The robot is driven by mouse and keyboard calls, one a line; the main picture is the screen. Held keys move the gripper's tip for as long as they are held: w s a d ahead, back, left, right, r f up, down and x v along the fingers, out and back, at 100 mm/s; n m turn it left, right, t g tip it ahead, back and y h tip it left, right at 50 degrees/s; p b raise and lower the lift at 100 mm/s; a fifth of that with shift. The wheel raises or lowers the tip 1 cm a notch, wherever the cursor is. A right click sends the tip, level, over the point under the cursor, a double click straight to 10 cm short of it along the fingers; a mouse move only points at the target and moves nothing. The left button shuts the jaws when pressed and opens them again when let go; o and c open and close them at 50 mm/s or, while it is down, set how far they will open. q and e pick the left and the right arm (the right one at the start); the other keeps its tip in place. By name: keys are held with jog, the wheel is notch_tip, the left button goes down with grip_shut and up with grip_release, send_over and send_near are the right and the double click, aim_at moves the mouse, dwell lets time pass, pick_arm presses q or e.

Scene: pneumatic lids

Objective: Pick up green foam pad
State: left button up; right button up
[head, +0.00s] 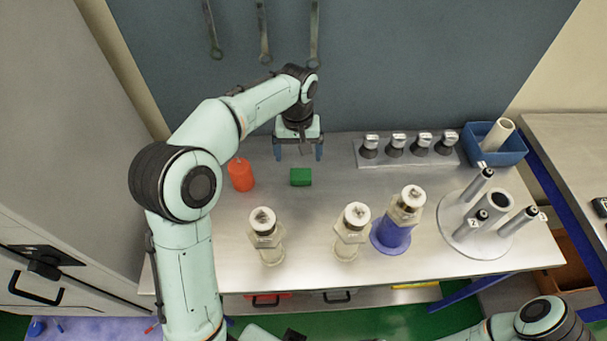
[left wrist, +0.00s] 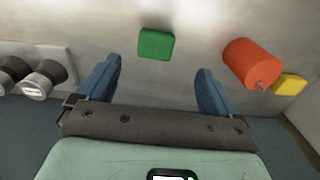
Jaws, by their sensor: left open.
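The green foam pad (head: 300,177) lies on the metal workbench, in front of my left gripper in the head view. In the left wrist view the pad (left wrist: 156,44) sits beyond the fingertips, between their lines and a little left of the middle. My left gripper (head: 298,154) is open, pointing down over the back of the bench, with nothing between its blue fingers. It also shows in the left wrist view (left wrist: 158,80). The pad and the fingers are apart. My right gripper is not visible; only part of that arm shows at the lower right.
A rack (head: 407,151) holds several dark-and-silver pieces. Several clear hexagonal pieces with metal tops stand in front, one on a blue base (head: 390,234). A blue bin (head: 507,153) is at right.

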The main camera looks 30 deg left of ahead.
aim_at(301, 174)
pick_arm(q)
notch_tip(301, 174, down, 3)
jog(key=shift+r, duration=0.1)
jog(key=shift+w+d+f, duration=0.1)
jog(key=shift+w+f, duration=0.15)
jog(key=shift+f, duration=1.3)
jog(key=shift+w+f, duration=0.2)
jog(key=shift+f, duration=1.3)
jog(key=c, duration=1.1)
